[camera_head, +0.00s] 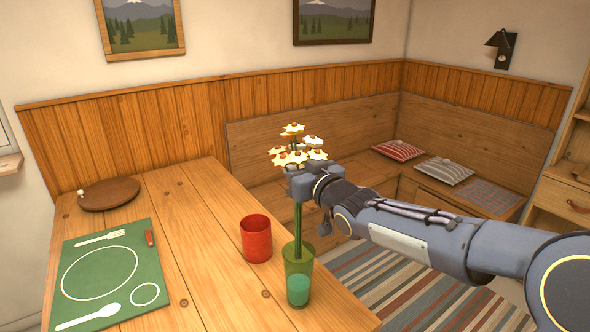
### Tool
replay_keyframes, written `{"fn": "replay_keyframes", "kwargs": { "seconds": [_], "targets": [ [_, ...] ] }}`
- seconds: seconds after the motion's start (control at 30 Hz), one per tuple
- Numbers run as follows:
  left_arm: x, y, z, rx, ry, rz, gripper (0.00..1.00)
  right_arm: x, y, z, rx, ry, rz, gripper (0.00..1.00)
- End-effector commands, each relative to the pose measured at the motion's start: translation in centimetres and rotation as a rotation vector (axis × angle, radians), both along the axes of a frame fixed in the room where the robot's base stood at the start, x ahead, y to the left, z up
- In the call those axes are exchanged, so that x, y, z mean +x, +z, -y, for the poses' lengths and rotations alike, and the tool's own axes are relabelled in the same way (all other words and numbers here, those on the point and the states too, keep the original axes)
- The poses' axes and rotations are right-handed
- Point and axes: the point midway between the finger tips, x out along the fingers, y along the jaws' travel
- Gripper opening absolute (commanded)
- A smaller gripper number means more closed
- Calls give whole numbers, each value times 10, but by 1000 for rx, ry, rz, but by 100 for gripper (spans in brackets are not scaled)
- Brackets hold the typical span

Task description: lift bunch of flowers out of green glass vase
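The bunch of flowers (292,157), white and yellow heads on green stems, stands upright near the table's right edge. Its stems run down into the green glass vase (299,262), which has a brighter green lower part inside. My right gripper (301,187) comes in from the right and is at the upper stems, just below the flower heads. It covers part of the stems, and its fingers are too small and hidden to tell whether they are closed on them. My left gripper is not in view.
A red cup (256,238) stands just left of the vase on the wooden table (190,232). A green placemat (102,272) with printed cutlery and a round wooden board (109,194) lie farther left. A corner bench (262,197) with cushions stands behind.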

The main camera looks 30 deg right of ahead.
Motion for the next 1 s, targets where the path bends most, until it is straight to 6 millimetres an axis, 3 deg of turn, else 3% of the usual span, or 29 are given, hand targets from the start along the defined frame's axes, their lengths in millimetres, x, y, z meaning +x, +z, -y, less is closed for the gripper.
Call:
{"fn": "replay_keyframes", "kwargs": {
  "seconds": [0.03,0.47,1.0],
  "targets": [
    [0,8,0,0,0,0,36,0,10,0,-1,1,2,0],
    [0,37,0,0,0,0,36,0,51,0,1,0,3,0],
    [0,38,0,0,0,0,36,0,53,0,0,0,2,0]
  ]
}}
